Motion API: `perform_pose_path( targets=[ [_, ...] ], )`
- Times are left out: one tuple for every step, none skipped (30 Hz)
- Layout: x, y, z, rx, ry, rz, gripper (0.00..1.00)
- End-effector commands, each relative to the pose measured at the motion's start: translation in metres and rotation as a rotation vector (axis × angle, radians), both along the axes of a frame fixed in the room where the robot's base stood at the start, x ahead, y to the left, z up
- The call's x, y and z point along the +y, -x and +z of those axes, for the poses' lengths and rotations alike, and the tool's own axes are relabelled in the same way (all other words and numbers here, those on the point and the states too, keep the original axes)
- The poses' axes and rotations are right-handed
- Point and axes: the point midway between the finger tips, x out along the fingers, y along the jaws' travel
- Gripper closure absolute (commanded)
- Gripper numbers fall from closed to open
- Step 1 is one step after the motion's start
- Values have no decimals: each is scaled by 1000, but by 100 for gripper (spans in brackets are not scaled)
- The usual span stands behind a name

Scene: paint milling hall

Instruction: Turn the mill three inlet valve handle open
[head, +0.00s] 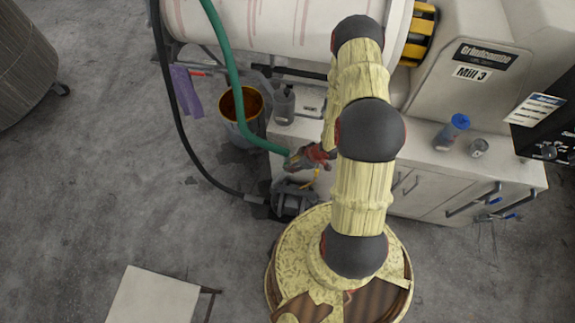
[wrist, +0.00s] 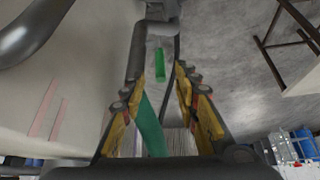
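A green hose (head: 232,75) runs down to my gripper (head: 312,160), which is partly hidden by my arm. In the wrist view my gripper (wrist: 160,82) has its two yellow-and-dark fingers apart. The green hose (wrist: 150,128) shows between them, but no contact is clear. A short green bar (wrist: 159,64) lies beyond the fingertips on a grey surface; I cannot tell whether it is the inlet valve handle.
A white cabinet (head: 430,185) carries a blue-capped bottle (head: 452,131) and a small can (head: 478,147). A paint-stained bucket (head: 241,108) stands left of my gripper. A black cable (head: 178,125) curves across the floor. A pale tabletop (head: 152,295) is at lower left. Floor at left is open.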

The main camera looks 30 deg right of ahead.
Motion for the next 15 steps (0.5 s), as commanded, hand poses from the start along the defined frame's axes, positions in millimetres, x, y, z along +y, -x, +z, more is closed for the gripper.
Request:
perform_pose_path(
  targets=[
    [-4,4,9,-2,1,-1,69],
    [-5,6,14,-2,1,-2,69],
    [-7,9,19,-1,2,-2,69],
    [-8,11,23,-1,1,-1,69],
    [-9,13,27,-1,1,-2,69],
    [-11,15,31,-1,1,-2,69],
    [-11,17,34,1,1,-1,69],
    [-12,18,37,0,0,-1,69],
    [-13,19,40,0,0,-1,69],
    [-14,20,41,1,1,-1,69],
    [-14,21,42,0,1,-1,69],
    [-14,22,44,1,1,0,69],
    [-14,22,44,1,1,0,69],
    [-14,23,45,1,0,1,69],
    [-14,23,45,1,0,1,69]
  ],
)
